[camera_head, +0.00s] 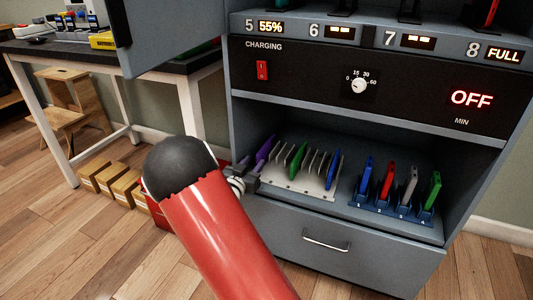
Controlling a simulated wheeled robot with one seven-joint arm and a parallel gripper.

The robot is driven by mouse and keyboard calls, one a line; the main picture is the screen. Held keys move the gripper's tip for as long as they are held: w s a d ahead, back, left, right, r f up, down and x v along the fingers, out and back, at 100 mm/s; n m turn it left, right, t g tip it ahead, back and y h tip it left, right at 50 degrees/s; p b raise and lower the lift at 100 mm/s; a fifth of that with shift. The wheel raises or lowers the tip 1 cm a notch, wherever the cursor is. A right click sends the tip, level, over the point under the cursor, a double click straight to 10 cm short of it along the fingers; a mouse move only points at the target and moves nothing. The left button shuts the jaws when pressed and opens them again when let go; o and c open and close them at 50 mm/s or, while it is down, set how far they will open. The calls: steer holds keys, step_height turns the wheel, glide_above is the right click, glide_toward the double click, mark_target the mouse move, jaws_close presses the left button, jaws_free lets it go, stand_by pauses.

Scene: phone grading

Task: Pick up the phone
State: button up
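Several phones stand in the open bay of a grey cabinet. A purple phone (263,150) is at the left end of a pale slotted rack (318,190), which also holds a green phone (298,160) and a blue phone (332,169). To the right, a blue phone (366,176), a red phone (387,181), a grey phone (409,185) and a green phone (433,191) stand in blue holders. My gripper (252,173) is at the bay's left edge, just below the purple phone. My red arm partly hides it, and its grip is unclear.
The charging panel (400,92) overhangs the bay and reads OFF. A closed drawer (290,225) lies below. A cabinet door (165,35) stands open at upper left.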

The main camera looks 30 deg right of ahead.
mark_target(263, 153)
steer(key=shift+x, duration=1.15)
jaws_close()
